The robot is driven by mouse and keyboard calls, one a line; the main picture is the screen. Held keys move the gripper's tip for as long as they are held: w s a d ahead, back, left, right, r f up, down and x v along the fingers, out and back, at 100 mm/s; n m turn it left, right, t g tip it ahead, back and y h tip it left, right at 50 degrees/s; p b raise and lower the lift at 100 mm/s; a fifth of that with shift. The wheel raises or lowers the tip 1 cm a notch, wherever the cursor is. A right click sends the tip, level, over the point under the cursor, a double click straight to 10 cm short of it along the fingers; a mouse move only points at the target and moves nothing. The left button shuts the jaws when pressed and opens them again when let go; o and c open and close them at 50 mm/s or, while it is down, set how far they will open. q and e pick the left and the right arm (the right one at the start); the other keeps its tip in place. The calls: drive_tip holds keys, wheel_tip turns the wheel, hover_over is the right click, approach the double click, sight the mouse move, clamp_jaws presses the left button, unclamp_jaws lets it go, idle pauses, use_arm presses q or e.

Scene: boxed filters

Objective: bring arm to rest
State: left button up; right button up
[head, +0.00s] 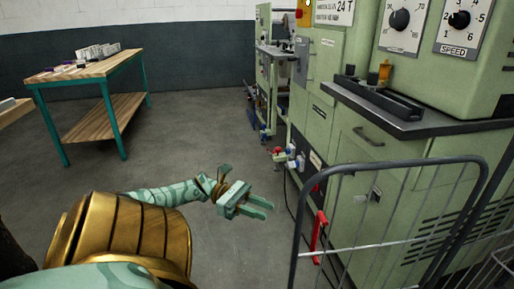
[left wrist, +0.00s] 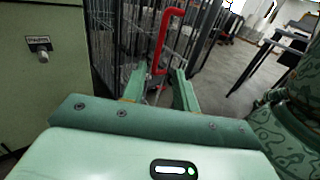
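My left gripper (head: 268,208) is held out in front of me over bare floor, at the end of my green patterned arm. Its two fingers are apart with nothing between them. In the left wrist view the fingers (left wrist: 160,88) also stand apart, with a red bar (left wrist: 166,38) visible beyond them. I cannot tell from that view that anything touches the bar. My right gripper is out of view.
A green machine (head: 380,170) with dials fills the right side. A grey wire cage (head: 385,165) stands in front of it, near a red bar (head: 318,232). A wooden workbench (head: 90,70) with small boxes (head: 97,51) stands at the far left. Open floor lies between.

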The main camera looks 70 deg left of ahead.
use_arm(q)
drive_tip(key=shift+s+a, duration=0.25)
drive_tip(key=shift+a, duration=0.05)
idle(0.5)
